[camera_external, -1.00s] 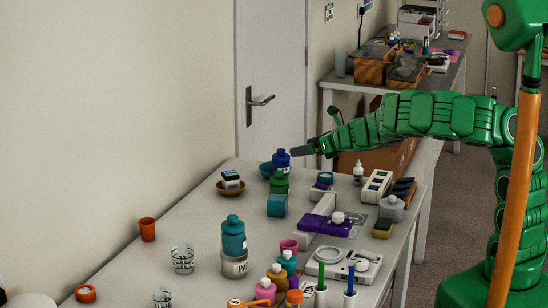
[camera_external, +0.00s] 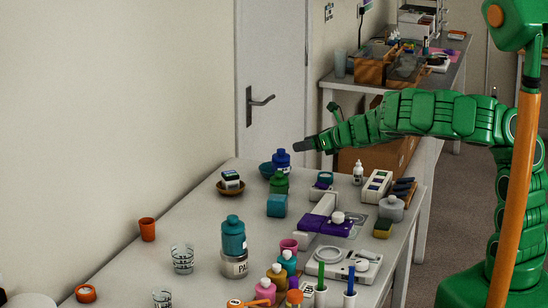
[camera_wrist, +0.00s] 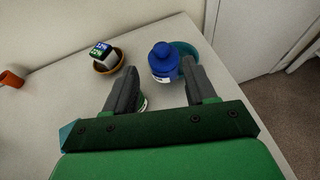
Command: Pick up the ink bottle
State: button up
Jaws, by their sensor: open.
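A blue bottle (camera_external: 281,160) with a white label stands near the far end of the table, seemingly the ink bottle. In the wrist view the blue bottle (camera_wrist: 164,58) shows ahead, between the fingertips in the picture. My gripper (camera_external: 302,145) is above the table, just right of the bottle's cap in the outside view. In the wrist view my gripper (camera_wrist: 158,66) is open, with nothing held between its fingers. The bottle's lower part is partly hidden by the green bottle in the outside view.
A green bottle (camera_external: 279,183) and teal block (camera_external: 277,206) stand in front of the blue bottle. A teal bowl (camera_wrist: 185,50) is close behind it. A brown bowl (camera_wrist: 107,66) holding small labelled items is to the left. Bare tabletop lies between.

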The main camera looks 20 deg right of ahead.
notch_tip(320, 180, up, 4)
jog(key=s+d+n+g+y, duration=0.3)
jog(key=d+n+g, duration=0.15)
jog(key=d, duration=0.75)
jog(key=s+d+n+g+y, duration=0.25)
jog(key=d+n+g, duration=0.2)
jog(key=d, duration=0.75)
send_near(359, 164)
jog(key=a, duration=0.1)
jog(key=shift+w+a+f+n+y, duration=0.15)
jog(key=shift+a+f+n, duration=0.05)
jog(key=shift+f, duration=0.2)
jog(key=shift+w+a+f+n+y, duration=0.1)
jog(key=shift+w+a+f+n, duration=0.1)
jog(key=shift+f, duration=0.2)
jog(key=shift+x, duration=3.8)
jog(key=shift+w, duration=0.15)
jog(key=shift+d, duration=0.1)
grip_shut()
